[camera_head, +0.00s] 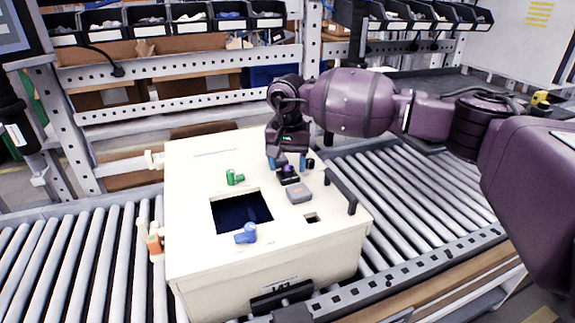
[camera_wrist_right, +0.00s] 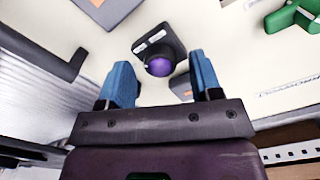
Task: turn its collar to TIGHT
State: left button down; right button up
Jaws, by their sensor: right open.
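A purple round collar (camera_head: 288,169) sits on a small black block (camera_head: 290,179) on top of the cream box. In the right wrist view the collar (camera_wrist_right: 160,66) stands on the black block (camera_wrist_right: 152,40), which bears pale labels too small to read. My right gripper (camera_head: 287,162) points down over it, open, with its blue fingers apart. In the right wrist view the collar shows between the two fingertips (camera_wrist_right: 160,72), and I see no finger touching it. I cannot tell how far above it the tips are. My left gripper is not in view.
The cream box (camera_head: 190,190) stands on a roller conveyor (camera_head: 415,205). It carries a green piece (camera_head: 235,177), a blue piece (camera_head: 246,233), a grey block (camera_head: 299,193), a dark square opening (camera_head: 241,213) and a black handle (camera_head: 341,192). Racks with parts bins stand behind.

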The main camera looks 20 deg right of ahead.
jog(key=shift+f, duration=0.45)
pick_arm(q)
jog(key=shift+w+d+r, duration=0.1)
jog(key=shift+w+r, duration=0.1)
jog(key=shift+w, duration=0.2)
pick_arm(e)
jog(key=c, duration=0.9)
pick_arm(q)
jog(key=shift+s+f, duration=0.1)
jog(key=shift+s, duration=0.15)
pick_arm(e)
jog(key=shift+c, duration=0.2)
